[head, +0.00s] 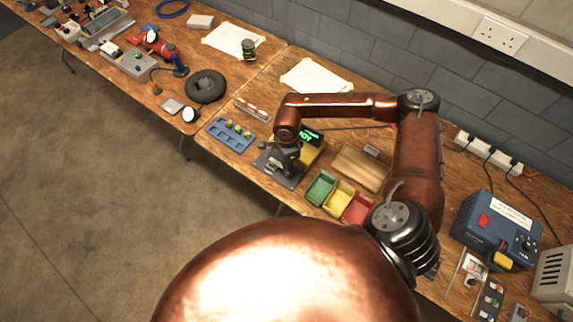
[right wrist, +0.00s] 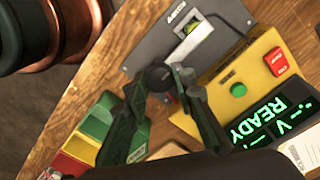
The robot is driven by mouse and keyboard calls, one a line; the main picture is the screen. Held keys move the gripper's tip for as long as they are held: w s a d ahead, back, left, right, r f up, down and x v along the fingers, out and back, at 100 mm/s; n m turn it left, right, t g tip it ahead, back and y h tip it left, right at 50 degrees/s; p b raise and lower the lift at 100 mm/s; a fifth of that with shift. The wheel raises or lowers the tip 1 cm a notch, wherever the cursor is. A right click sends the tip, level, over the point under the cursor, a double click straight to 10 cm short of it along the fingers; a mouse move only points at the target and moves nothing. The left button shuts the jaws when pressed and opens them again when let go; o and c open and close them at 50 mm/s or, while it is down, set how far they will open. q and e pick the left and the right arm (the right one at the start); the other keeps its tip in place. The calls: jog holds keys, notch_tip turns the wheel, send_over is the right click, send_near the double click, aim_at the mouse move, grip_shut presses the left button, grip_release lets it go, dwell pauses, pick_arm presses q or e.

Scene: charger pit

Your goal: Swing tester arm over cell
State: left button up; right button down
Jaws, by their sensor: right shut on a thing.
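The tester is a yellow box (right wrist: 240,85) with a green button, a red switch and a lit green display reading READY. Beside it is a grey plate (right wrist: 150,45) with a slot that holds a yellow-green cell (right wrist: 193,27). My right gripper (head: 284,158) is over this plate in the head view. In the right wrist view its dark fingers (right wrist: 163,85) are shut on a dark round knob (right wrist: 157,75), which looks like the end of the tester arm. The knob is apart from the cell. The rest of the arm is mostly hidden by my fingers. My left gripper is not in view.
A blue tray (head: 222,138) with several cells stands left of the tester. Green (head: 320,187), yellow (head: 339,198) and red (head: 358,210) bins and a wooden board (head: 358,168) are to its right. A blue charger unit (head: 490,228) stands far right.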

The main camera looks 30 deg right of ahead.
jog(key=c, duration=1.6)
grip_release()
notch_tip(320, 180, up, 12)
